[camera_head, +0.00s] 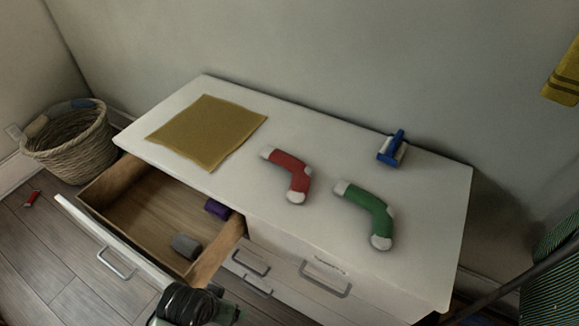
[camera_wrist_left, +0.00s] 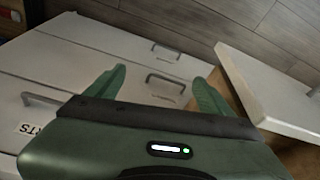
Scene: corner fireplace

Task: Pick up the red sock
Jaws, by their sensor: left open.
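The red sock (camera_head: 289,174) lies on the white dresser top (camera_head: 235,95), near its middle. It is bent, with a white cuff, heel and toe. My left gripper (camera_head: 215,309) is at the bottom of the head view, in front of the dresser and well away from the sock. In the left wrist view its two green fingers (camera_wrist_left: 160,88) are spread apart with nothing between them, facing the drawer fronts. The sock is not visible in that view. My right gripper is in neither view.
A green sock (camera_head: 368,213) lies right of the red one. An open drawer (camera_head: 139,203) juts out at left, holding a purple and a grey item. A wicker basket (camera_head: 71,143) stands far left.

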